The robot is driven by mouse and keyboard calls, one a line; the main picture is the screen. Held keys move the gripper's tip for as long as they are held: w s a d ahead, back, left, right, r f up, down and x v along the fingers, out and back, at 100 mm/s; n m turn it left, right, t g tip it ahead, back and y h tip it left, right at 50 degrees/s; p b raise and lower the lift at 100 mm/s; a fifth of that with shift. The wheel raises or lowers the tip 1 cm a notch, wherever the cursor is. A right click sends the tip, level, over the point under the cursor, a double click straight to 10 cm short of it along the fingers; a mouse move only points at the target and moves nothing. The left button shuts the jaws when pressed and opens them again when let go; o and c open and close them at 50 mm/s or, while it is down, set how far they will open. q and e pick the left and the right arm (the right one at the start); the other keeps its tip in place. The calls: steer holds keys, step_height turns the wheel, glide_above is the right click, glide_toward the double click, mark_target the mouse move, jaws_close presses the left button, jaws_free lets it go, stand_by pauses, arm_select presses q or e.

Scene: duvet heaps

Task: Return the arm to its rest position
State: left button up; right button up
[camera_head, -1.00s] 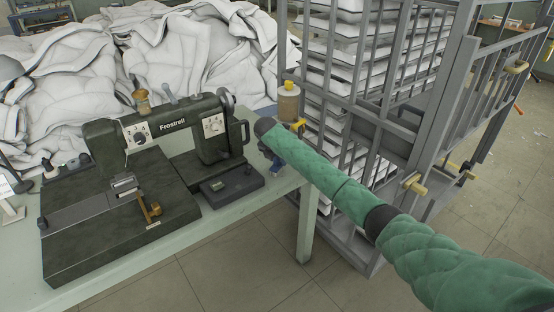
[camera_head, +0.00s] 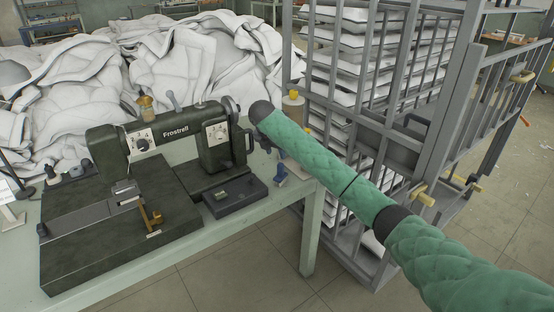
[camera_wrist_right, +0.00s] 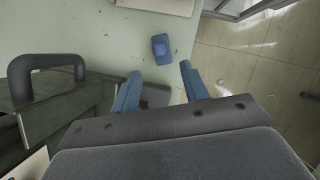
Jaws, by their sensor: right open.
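My right arm, in a green quilted sleeve, reaches in from the right in the head view. Its dark end is beside the right end of the sewing machine (camera_head: 165,150). The right gripper (camera_wrist_right: 160,72) shows best in the wrist view, where its two blue fingers are apart with nothing between them. It is above the pale green table (camera_wrist_right: 105,30). A small blue object (camera_wrist_right: 160,46) lies on the table beyond the fingertips; it also shows in the head view (camera_head: 280,172). In the head view the arm hides most of the gripper. My left gripper is not in view.
A grey metal rack (camera_head: 365,130) with stacked white pads stands right of the table. White duvet heaps (camera_head: 190,60) lie behind the machine. Open floor (camera_head: 230,285) lies in front of the table.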

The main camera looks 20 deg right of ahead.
steer(key=shift+r, duration=0.25)
